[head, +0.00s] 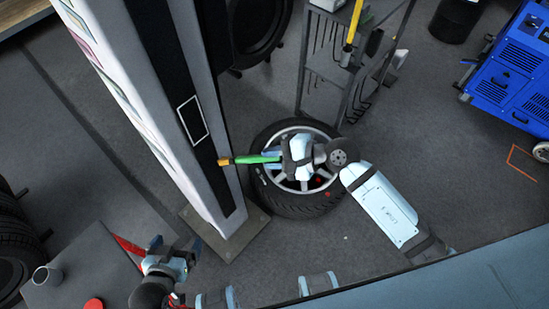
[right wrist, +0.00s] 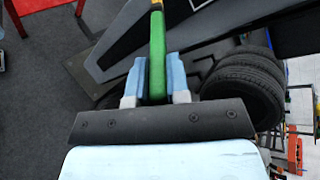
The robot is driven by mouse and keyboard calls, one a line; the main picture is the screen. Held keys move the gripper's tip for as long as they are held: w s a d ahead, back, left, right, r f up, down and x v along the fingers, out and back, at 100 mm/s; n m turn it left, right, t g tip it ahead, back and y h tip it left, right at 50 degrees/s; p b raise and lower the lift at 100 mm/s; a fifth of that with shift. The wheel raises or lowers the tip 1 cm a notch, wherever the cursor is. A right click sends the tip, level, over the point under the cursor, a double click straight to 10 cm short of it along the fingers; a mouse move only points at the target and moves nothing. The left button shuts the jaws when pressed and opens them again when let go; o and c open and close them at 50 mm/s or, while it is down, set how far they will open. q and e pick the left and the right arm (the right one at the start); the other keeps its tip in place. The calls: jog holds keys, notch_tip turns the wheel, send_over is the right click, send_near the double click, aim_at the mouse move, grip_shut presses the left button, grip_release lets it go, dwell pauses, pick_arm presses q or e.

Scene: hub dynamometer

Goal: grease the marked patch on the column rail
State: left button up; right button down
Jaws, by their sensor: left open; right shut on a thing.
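The grey-white column (head: 165,150) stands upright left of centre in the head view. Its dark rail (head: 222,185) faces me and bears a marked patch (head: 193,119), a white rectangular outline. A brush (head: 255,159) with a green handle and an orange-yellow end is in my right gripper (head: 279,156). The brush points left, its end appearing near the rail's right edge, below the patch; I cannot tell whether it touches. In the right wrist view, the fingers close around the green handle (right wrist: 157,68). My left gripper (head: 176,258) is open and empty, below the column.
A tyred wheel (head: 300,203) lies on the floor beneath my right gripper. A grey rack (head: 326,70) stands behind it, and a blue machine (head: 510,65) is at far right. A grey table (head: 75,285) with a mug (head: 46,276) is at lower left.

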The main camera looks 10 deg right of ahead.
aim_at(241, 160)
jog(key=shift+w+d+f+m+t, duration=0.1)
jog(key=shift+d+m+t, duration=0.1)
jog(key=shift+m+t, duration=0.25)
jog(key=shift+w+a, duration=0.25)
jog(key=shift+w, duration=0.25)
jog(key=w+a, duration=0.1)
jog(key=w, duration=0.1)
jog(key=w+a, duration=0.1)
jog(key=a, duration=0.1)
jog(key=shift+w, duration=0.4)
